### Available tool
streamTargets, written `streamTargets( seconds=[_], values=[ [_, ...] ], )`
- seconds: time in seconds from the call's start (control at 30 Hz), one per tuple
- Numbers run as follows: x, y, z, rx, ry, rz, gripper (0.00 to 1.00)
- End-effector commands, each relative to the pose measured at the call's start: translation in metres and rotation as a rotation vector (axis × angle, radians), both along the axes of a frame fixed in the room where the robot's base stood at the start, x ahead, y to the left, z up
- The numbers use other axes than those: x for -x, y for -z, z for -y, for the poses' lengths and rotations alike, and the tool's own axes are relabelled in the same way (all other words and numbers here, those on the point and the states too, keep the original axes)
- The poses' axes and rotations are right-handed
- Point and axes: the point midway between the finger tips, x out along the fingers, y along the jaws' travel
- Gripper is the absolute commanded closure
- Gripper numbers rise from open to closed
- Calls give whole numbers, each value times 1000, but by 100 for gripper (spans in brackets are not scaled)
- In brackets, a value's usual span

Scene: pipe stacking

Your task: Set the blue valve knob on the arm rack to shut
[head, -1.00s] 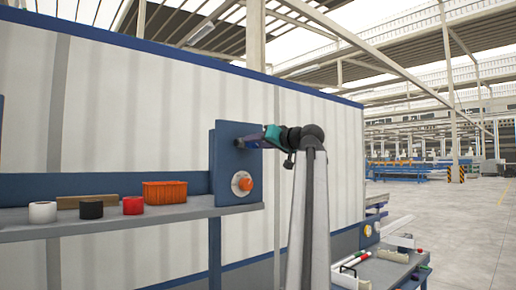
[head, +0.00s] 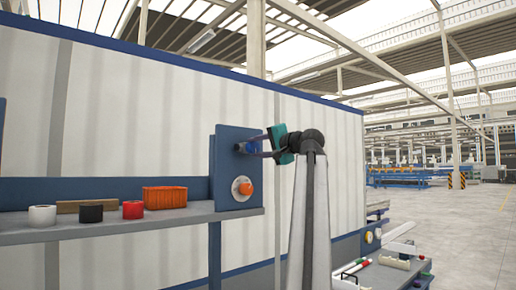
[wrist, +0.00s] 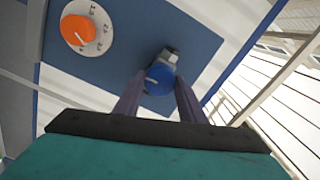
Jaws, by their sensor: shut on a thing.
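The blue valve knob (wrist: 159,78) is on the blue rack panel (wrist: 190,40), with a pale line across its face and a grey fitting behind it. My gripper (wrist: 158,88) is shut on this knob, one dark finger on each side. In the head view my gripper (head: 245,147) reaches the upper part of the panel from the right, and the fingers partly hide the knob. The pale line slants in the wrist view; no marks around this knob can be read.
An orange knob (wrist: 78,30) on a round pale dial is close by on the same panel. On the shelf (head: 130,226) left of the panel are an orange bin (head: 165,197) and several small rolls. Open floor lies at the right.

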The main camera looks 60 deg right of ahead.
Motion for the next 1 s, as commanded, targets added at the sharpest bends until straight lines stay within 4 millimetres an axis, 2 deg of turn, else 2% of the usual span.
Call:
streamTargets(
  seconds=[0.23, 0.7, 0.73, 0.8, 0.83, 1.0],
  values=[
    [1, -2, 1, -83, 3, 32, 86],
    [1, -2, 1, -101, 4, 38, 86],
    [1, -2, 1, -101, 4, 38, 60],
    [1, -2, 1, -100, 4, 38, 48],
    [1, -2, 1, -100, 4, 38, 45],
    [1, -1, 1, -100, 3, 35, 45]
  ],
)
